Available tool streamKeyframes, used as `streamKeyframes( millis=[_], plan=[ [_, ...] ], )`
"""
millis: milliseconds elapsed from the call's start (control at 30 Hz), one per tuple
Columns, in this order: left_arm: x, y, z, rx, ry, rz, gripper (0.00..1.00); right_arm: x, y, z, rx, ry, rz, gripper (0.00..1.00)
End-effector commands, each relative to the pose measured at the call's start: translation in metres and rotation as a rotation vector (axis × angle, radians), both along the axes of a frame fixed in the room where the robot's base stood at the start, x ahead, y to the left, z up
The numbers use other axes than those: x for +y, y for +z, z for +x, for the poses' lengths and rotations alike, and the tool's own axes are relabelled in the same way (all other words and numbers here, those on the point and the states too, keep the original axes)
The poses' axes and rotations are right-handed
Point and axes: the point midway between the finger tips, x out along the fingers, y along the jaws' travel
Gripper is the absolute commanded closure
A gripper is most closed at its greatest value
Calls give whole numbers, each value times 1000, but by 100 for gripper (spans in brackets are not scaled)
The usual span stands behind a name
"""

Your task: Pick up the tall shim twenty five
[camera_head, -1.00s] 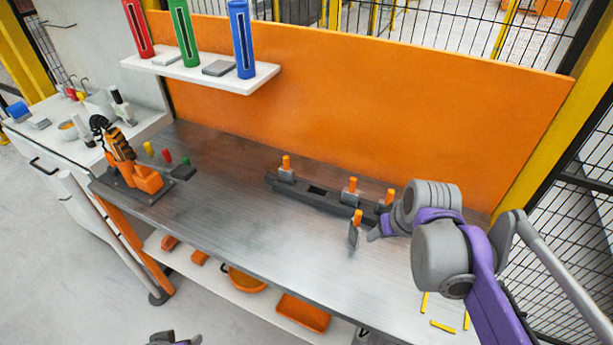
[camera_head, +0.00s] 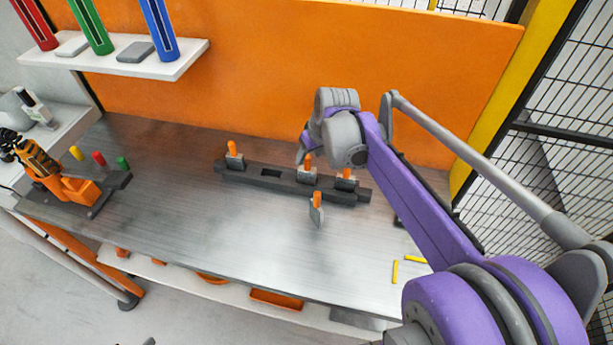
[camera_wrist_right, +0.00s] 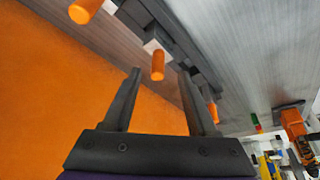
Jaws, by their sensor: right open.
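Shims with orange handles and grey blocks stand in a dark rack (camera_head: 285,184): a left one (camera_head: 233,150), a middle one (camera_head: 308,170) and a right one (camera_head: 345,178). Another shim (camera_head: 317,208) stands on the table in front of the rack. No number is readable, so I cannot tell which is twenty five. My right gripper (camera_head: 302,152) is open beside the middle shim, its fingers partly hidden by the wrist. In the right wrist view, the middle shim's orange handle (camera_wrist_right: 157,65) shows between the open fingertips (camera_wrist_right: 160,76), apparently beyond them. My left gripper is out of view.
An orange panel (camera_head: 250,70) stands behind the rack. Yellow strips (camera_head: 395,271) lie at the table's right. An orange model arm (camera_head: 60,180) and small coloured pegs (camera_head: 98,158) are at the left. The table's (camera_head: 180,225) middle is clear.

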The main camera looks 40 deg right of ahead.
Motion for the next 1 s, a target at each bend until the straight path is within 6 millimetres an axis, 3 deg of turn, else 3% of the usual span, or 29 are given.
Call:
streamKeyframes(
  millis=[300,600,933,1000],
  plan=[
    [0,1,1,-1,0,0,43,-5,-39,17,0,1,0,42],
    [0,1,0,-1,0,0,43,-5,-44,19,0,0,-1,42],
    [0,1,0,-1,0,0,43,-5,-44,19,0,0,0,100],
    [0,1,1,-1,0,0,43,-5,-44,19,0,0,0,100]
  ],
)
